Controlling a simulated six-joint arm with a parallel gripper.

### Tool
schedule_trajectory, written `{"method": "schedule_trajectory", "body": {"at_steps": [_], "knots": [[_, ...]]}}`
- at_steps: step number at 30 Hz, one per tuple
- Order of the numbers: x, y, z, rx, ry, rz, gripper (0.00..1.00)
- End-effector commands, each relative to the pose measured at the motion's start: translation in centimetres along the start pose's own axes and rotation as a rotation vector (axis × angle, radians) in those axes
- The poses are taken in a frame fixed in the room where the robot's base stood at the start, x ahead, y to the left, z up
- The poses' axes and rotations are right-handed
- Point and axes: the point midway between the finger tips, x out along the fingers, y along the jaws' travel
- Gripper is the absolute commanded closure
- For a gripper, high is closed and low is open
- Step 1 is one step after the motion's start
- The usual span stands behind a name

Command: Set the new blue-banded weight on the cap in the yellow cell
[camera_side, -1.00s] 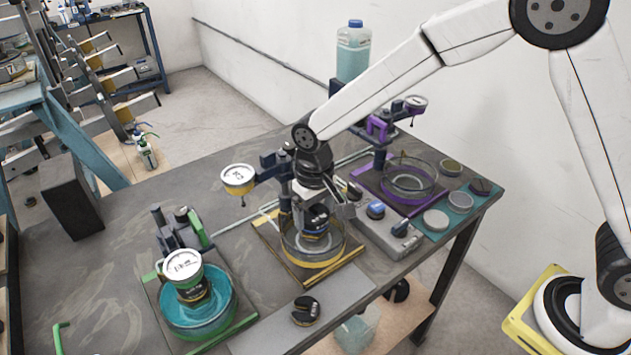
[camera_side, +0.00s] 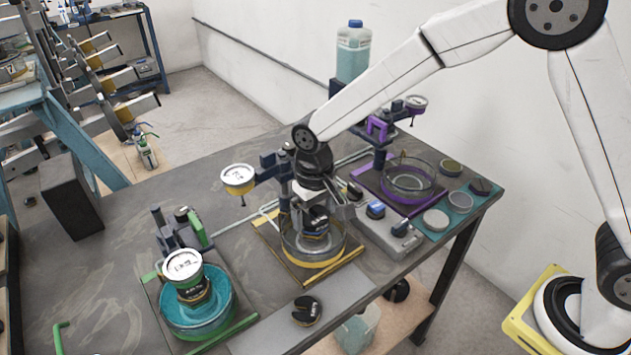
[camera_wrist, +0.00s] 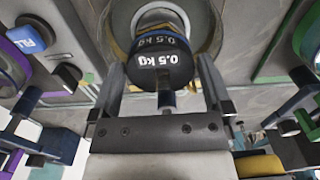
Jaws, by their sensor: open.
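The blue-banded weight (camera_wrist: 162,62) is dark, with "0.5 kg" markings, and sits between the fingers of my gripper (camera_wrist: 161,78) in the wrist view. The fingers are open, with a gap on each side of the weight. In the side view the weight (camera_side: 316,222) stands upright inside the clear dish of the yellow cell (camera_side: 328,258), and my gripper (camera_side: 327,208) is around it from above. The cap under the weight is hidden, so I cannot tell its exact contact.
A green cell (camera_side: 220,322) with a teal dish and a dial stands on the left. A purple cell (camera_side: 412,207) stands at the back right. A dark slotted weight (camera_side: 306,311) lies on the front grey plate. A dial gauge (camera_side: 238,179) juts out left of my gripper.

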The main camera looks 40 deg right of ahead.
Motion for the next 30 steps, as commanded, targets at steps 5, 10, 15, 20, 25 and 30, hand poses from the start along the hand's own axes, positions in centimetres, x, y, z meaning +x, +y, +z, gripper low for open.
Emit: {"method": "schedule_trajectory", "body": {"at_steps": [5,10,15,20,25,30], "knots": [[-1.3,0.0,-0.1,0.0,0.004,-0.001,0.0],[-3.4,0.0,-0.1,0.0,0.006,-0.002,0.0],[-5.6,0.0,-0.1,0.0,0.005,-0.002,0.0],[-7.1,0.0,-0.1,0.0,0.005,-0.002,0.0],[-7.7,0.0,-0.1,0.0,0.003,-0.001,0.0],[-7.7,0.0,-0.1,0.0,0.003,-0.001,0.0]]}}
